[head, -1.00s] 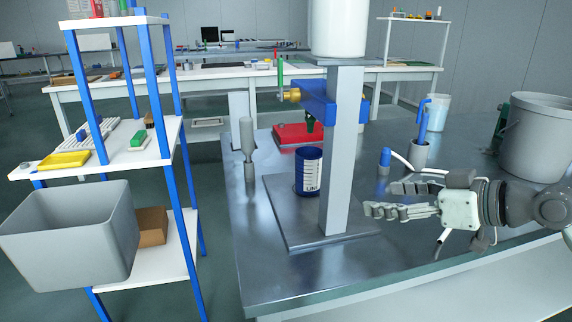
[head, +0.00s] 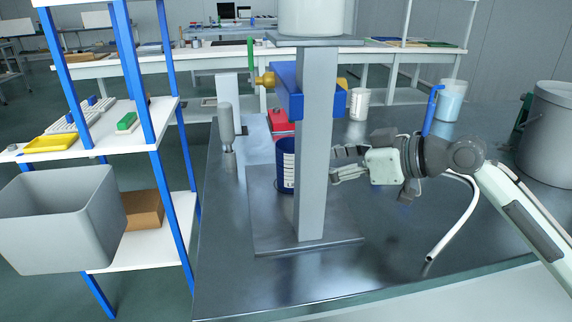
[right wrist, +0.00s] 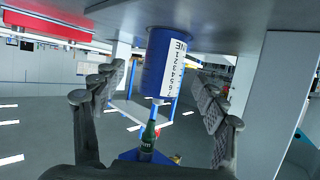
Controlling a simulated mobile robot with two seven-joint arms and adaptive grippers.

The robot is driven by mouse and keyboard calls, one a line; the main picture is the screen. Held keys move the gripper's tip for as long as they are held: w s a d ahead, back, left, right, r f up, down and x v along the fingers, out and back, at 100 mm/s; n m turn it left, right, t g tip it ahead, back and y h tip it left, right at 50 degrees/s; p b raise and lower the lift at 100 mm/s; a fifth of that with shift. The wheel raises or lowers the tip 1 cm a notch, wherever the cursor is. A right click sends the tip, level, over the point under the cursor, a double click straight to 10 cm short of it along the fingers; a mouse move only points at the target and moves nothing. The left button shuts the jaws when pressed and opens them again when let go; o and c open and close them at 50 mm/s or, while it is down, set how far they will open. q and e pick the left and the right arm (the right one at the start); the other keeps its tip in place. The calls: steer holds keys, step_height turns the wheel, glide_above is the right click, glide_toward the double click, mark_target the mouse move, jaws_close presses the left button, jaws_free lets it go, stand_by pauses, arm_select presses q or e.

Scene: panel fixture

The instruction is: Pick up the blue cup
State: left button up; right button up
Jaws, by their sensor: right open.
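The blue cup (head: 284,165), with a white printed label, stands upright on the metal base plate (head: 265,235) of the fixture. The grey post (head: 314,170) hides its right side in the head view. My right gripper (head: 335,165) is open, just right of the post at about the cup's height. In the right wrist view, the cup (right wrist: 158,62) appears upside down between the spread fingers of my right gripper (right wrist: 160,80). My left gripper is not in view.
A grey stand (head: 227,135) and a red box (head: 281,122) are near the cup. A grey bucket (head: 550,130) is far right. The table's front is clear.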

mark_target(293, 166)
steer(key=x, duration=0.6)
steer(key=shift+s+a+f+p, duration=0.1)
steer(key=shift+a+p, duration=0.3)
steer(key=shift+a, duration=0.05)
steer(key=shift+a+f, duration=0.15)
steer(key=shift+a, duration=0.05)
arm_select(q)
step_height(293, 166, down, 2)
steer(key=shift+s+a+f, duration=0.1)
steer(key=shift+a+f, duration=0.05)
arm_select(e)
steer(key=shift+c, duration=0.3)
steer(key=c, duration=1.4)
steer(key=shift+c, duration=0.3)
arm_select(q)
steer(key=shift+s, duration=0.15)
